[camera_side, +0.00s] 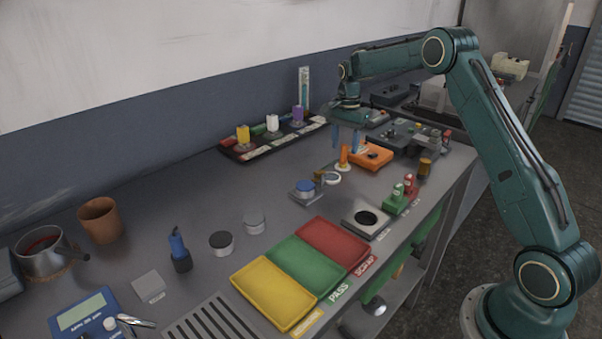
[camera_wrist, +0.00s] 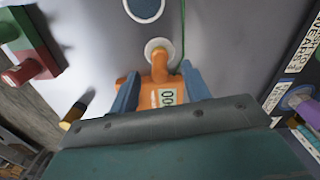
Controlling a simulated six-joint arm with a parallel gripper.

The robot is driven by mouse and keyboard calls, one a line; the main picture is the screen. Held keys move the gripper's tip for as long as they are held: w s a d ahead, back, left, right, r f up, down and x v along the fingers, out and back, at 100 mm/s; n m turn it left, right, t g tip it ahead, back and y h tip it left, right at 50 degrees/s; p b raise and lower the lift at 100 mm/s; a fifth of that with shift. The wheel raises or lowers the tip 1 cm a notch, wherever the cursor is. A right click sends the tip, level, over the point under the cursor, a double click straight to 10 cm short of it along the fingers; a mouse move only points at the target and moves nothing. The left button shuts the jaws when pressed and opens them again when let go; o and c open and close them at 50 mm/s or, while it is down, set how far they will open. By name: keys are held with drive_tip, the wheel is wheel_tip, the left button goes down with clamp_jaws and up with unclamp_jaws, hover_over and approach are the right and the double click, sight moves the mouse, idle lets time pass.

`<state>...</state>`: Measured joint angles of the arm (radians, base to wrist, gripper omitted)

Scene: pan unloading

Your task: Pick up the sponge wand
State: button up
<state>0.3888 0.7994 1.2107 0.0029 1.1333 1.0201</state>
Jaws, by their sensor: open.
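What looks like the sponge wand (camera_side: 344,156) stands on the bench, with an orange stem on a round white foot. In the wrist view its white round end (camera_wrist: 155,46) shows at top centre, and its orange part runs into an orange body with a label, so I cannot tell where one stops. My gripper (camera_side: 347,147) hangs above and just beyond the wand, its blue fingers apart. In the wrist view the fingers of my gripper (camera_wrist: 160,88) lie either side of the orange body. I see no grip on anything.
An orange box (camera_side: 374,156) stands close to the right of the wand. A white-rimmed blue disc (camera_side: 332,178) lies in front. A red and green fixture (camera_side: 401,196) and a brown cylinder (camera_side: 425,167) stand to the right. A dark rack (camera_side: 262,149) runs along the wall.

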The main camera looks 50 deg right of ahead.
sight(343, 162)
drive_tip(key=shift+a+f, duration=0.1)
drive_tip(key=shift+f, duration=2.2)
clamp_jaws()
